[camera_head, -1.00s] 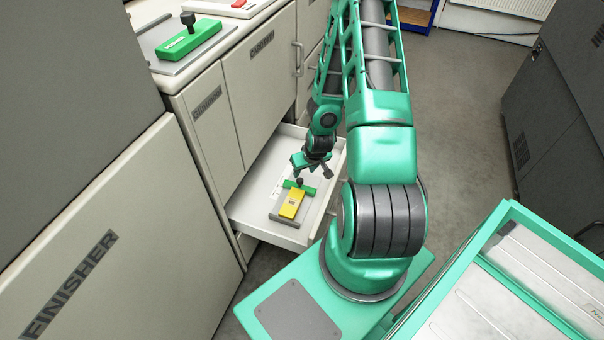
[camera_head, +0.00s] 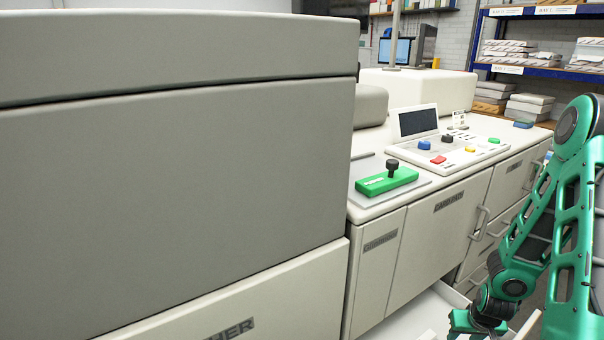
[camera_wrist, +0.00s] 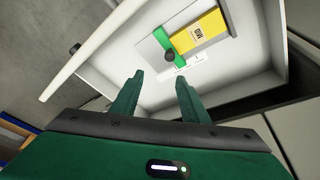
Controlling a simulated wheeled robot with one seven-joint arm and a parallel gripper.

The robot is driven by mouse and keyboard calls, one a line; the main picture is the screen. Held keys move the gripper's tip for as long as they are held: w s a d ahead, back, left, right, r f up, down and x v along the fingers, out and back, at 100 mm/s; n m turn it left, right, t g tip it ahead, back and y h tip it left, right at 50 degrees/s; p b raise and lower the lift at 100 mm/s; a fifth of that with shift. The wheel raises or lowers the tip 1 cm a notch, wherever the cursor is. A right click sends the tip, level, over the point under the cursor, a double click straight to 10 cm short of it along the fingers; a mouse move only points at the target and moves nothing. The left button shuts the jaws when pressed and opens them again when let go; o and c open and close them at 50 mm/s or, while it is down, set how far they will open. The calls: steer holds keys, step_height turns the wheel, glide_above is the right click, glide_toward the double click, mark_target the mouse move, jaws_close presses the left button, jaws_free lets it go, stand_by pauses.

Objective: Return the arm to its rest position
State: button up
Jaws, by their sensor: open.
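My gripper (camera_wrist: 156,98) is open and empty in the wrist view, its two green fingers apart. Ahead of the fingers is the open drawer (camera_wrist: 240,85). In it lie a yellow block (camera_wrist: 200,32) with a label and a green piece with a dark knob (camera_wrist: 169,56), on a grey plate. A small white label strip is beside them. In the head view my green arm (camera_head: 570,200) is at the right, bent down, with the wrist (camera_head: 480,318) over the drawer (camera_head: 415,318). The fingertips are cut off at the bottom edge there.
The big grey finisher (camera_head: 180,190) fills the left. A green knobbed block (camera_head: 387,180) sits on the counter, beside a control panel (camera_head: 450,150) with coloured knobs. Drawers with handles (camera_head: 478,222) run along the cabinet front. Loaded shelves (camera_head: 535,50) stand behind.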

steer(key=s+a+r+m+g, duration=0.1)
steer(key=s+r, duration=0.3)
steer(key=r, duration=0.6)
steer(key=s+r+g, duration=0.1)
steer(key=s+r, duration=0.3)
steer(key=r, duration=0.7)
steer(key=s+a+r+m+y, duration=0.1)
steer(key=s+a+r, duration=0.3)
steer(key=s+r, duration=0.2)
steer(key=s+a+r+m+g, duration=0.1)
steer(key=s+a+r, duration=0.3)
steer(key=s, duration=0.5)
step_height(320, 180, up, 2)
steer(key=shift+a+r+y, duration=0.1)
steer(key=shift+a+y, duration=0.1)
steer(key=shift+y, duration=0.2)
steer(key=shift+w, duration=0.1)
steer(key=shift+w+f, duration=0.25)
steer(key=shift+w, duration=0.35)
